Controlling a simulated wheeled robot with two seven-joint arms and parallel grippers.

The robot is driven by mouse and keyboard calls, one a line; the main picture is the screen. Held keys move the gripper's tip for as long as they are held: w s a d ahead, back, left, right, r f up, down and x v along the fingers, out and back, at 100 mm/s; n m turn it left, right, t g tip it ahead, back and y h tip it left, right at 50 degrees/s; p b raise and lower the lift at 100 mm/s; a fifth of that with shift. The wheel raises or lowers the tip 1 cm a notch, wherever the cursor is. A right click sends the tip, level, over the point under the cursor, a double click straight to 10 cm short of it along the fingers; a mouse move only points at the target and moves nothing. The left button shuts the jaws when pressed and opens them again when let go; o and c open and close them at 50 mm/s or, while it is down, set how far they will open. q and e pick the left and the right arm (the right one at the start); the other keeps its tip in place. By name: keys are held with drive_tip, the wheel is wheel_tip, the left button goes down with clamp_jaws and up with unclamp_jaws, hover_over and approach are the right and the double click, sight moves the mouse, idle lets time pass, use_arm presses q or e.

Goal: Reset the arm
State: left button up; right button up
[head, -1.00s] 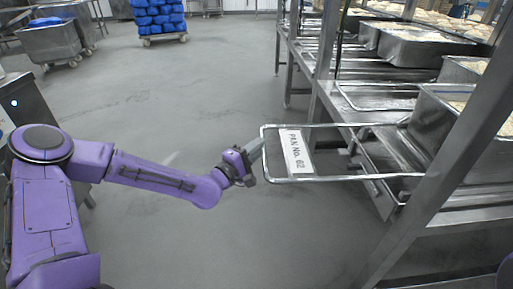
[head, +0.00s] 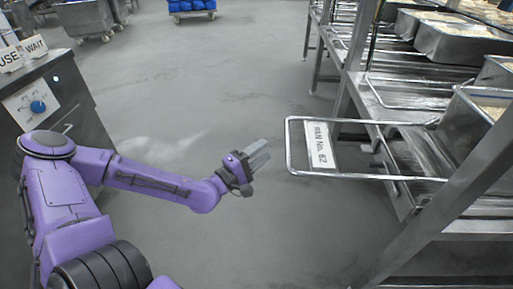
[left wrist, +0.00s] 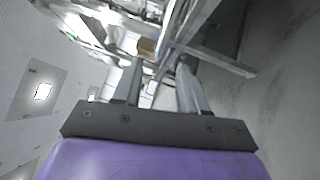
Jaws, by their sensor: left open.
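My left arm reaches in from the left in the head view, purple with a dark wrist. My left gripper (head: 260,155) is empty and hangs over the bare floor, a little left of the metal rail frame and apart from it. In the left wrist view its two grey fingers (left wrist: 160,88) stand apart with nothing between them. My right gripper is not in view.
A steel cabinet with a blue knob (head: 38,107) stands at left. Open floor (head: 210,80) lies between.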

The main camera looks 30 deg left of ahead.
use_arm(q)
drive_tip(key=shift+p+v, duration=0.45)
drive_tip(key=shift+v, duration=0.55)
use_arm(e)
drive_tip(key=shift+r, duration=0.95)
